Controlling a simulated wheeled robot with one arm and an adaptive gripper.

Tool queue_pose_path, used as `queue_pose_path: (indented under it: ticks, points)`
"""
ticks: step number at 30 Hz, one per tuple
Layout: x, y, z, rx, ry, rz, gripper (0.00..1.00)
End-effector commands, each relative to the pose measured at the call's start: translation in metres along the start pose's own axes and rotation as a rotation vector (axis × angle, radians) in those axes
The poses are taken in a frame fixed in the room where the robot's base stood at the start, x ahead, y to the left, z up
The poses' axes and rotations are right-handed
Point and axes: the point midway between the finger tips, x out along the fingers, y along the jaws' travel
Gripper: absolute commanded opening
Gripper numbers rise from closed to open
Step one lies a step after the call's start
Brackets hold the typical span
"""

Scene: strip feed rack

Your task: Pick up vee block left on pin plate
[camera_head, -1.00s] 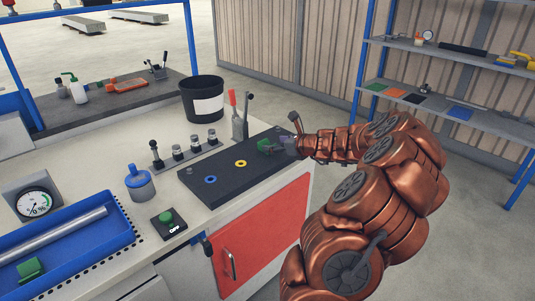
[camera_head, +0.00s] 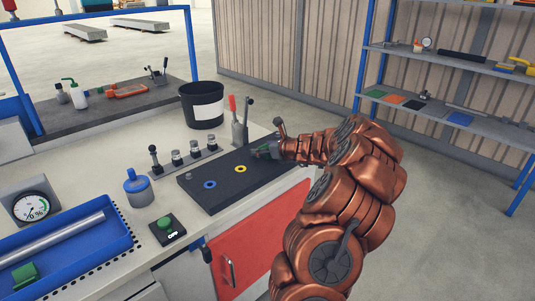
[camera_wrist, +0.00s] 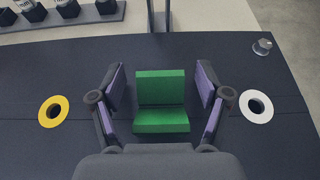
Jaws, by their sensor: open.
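The green vee block (camera_wrist: 160,98) sits on the dark pin plate (camera_wrist: 60,150) in the wrist view, between a yellow ring and a white ring. My gripper (camera_wrist: 160,92) is open, with one finger on each side of the block and a visible gap to it on both sides. In the head view my gripper (camera_head: 262,152) is low over the far right end of the pin plate (camera_head: 215,194) and hides most of the block. Another green block (camera_head: 25,274) lies in the blue tray (camera_head: 118,240) at the lower left.
A toggle clamp with a red handle (camera_head: 233,115) stands just behind the plate. A row of posts (camera_head: 177,158) and a black bin (camera_head: 202,103) are further back. A blue ring (camera_head: 209,184) and a yellow ring (camera_head: 240,169) lie on the plate, left of my gripper.

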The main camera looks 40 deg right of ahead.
Motion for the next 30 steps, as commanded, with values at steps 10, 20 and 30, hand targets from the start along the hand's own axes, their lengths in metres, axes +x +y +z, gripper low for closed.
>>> queue_pose_path:
  ticks: [10,20,30]
  points:
    - [-0.0006,-0.0004,0.0000,0.000,0.000,-0.001,0.52]
    - [-0.0007,-0.0006,-0.0002,0.000,0.000,-0.001,0.18]
    - [-0.0009,-0.0007,0.0004,0.000,0.000,-0.001,0.05]
